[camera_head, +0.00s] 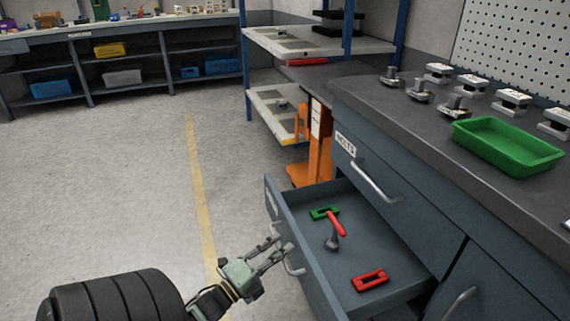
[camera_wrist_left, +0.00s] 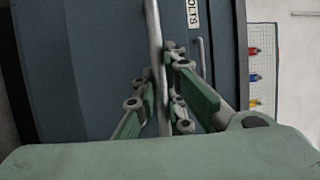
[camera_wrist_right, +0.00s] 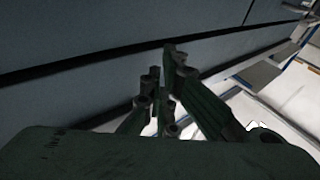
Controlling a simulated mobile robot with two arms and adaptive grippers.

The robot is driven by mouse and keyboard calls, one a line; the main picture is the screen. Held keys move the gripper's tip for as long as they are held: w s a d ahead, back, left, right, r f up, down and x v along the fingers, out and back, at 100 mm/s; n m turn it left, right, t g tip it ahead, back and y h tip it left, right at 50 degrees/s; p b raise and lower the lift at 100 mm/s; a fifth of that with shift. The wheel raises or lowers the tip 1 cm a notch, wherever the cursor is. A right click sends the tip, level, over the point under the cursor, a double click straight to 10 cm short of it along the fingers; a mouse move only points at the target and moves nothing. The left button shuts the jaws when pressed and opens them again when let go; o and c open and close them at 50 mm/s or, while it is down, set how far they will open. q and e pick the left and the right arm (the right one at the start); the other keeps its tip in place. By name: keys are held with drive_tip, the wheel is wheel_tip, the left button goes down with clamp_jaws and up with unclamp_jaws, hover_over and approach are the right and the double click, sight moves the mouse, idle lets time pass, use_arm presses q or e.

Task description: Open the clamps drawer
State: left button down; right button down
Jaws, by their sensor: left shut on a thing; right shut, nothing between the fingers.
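The clamps drawer (camera_head: 275,205) stands pulled out of the grey-blue cabinet, its inside visible in the head view. Inside lie a green clamp (camera_head: 322,213), a red-handled tool with a grey head (camera_head: 336,222) and a red clamp (camera_head: 370,280). My left gripper (camera_head: 284,247) is at the drawer's front, shut on the drawer handle (camera_head: 294,266). In the left wrist view, the handle bar (camera_wrist_left: 154,40) runs between the fingers (camera_wrist_left: 160,85). My right gripper (camera_wrist_right: 165,80) is shut and empty beside a grey-blue panel in the right wrist view; the head view does not show it.
A closed drawer labelled BOLTS (camera_head: 375,182) is above the open one. The worktop (camera_head: 400,120) holds a green tray (camera_head: 508,148) and several metal pieces. An orange stand (camera_head: 319,150) and shelving (camera_head: 275,105) are behind. The floor (camera_head: 110,190) at left is clear.

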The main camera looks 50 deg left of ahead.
use_arm(q)
drive_tip(key=shift+s+f, duration=0.1)
drive_tip(key=shift+s, duration=0.15)
use_arm(e)
drive_tip(key=shift+f, duration=0.3)
use_arm(q)
drive_tip(key=c, duration=1.8)
unclamp_jaws()
drive_tip(key=shift+a, duration=0.1)
drive_tip(key=s, duration=0.4)
drive_tip(key=s+f, duration=0.1)
drive_tip(key=s, duration=0.3)
drive_tip(key=s+f, duration=0.1)
drive_tip(key=s, duration=0.2)
drive_tip(key=shift+s, duration=0.4)
